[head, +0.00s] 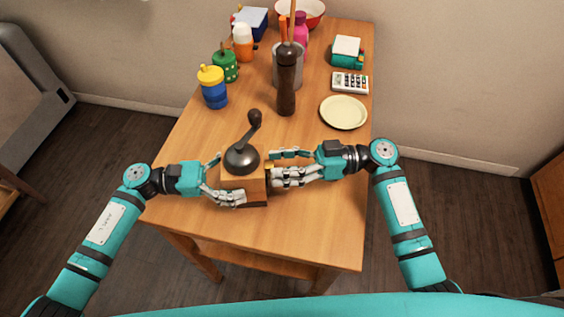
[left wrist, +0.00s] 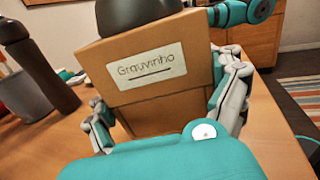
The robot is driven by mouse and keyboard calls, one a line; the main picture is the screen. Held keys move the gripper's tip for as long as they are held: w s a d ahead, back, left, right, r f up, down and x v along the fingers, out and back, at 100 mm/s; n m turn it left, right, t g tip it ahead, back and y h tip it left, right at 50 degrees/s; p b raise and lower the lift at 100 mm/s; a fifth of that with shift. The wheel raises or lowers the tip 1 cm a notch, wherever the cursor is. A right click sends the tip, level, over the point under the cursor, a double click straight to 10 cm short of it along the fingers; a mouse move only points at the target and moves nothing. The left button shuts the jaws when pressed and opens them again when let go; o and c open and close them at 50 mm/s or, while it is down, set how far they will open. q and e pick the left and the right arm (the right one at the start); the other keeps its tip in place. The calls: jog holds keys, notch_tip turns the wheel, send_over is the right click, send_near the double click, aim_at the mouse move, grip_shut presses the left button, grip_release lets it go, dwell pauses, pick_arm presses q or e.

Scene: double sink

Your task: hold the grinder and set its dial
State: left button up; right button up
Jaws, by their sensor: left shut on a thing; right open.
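The grinder (head: 243,188) is a wooden box with a dark metal dome and a crank with a round knob, upright near the table's front. My left gripper (head: 226,180) is shut on its box from the left. In the left wrist view the grinder's box (left wrist: 155,108) shows a pale handwritten label, with fingers on both sides. My right gripper (head: 272,168) is open at the box's right side, one finger above the other. A small brass-coloured part shows between these fingers, perhaps the dial; I cannot tell whether they touch it.
Behind the grinder stand a tall dark brown mill (head: 287,85) and a grey utensil pot (head: 298,72). A cream plate (head: 343,112) and a calculator (head: 350,83) lie at the right. Blue-yellow (head: 213,88) and green (head: 225,68) containers stand at the left. The table (head: 310,225) is clear in front.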

grip_shut()
jog(key=shift+m, duration=0.3)
jog(key=shift+w+m, duration=0.1)
jog(key=shift+m, duration=2.7)
grip_release()
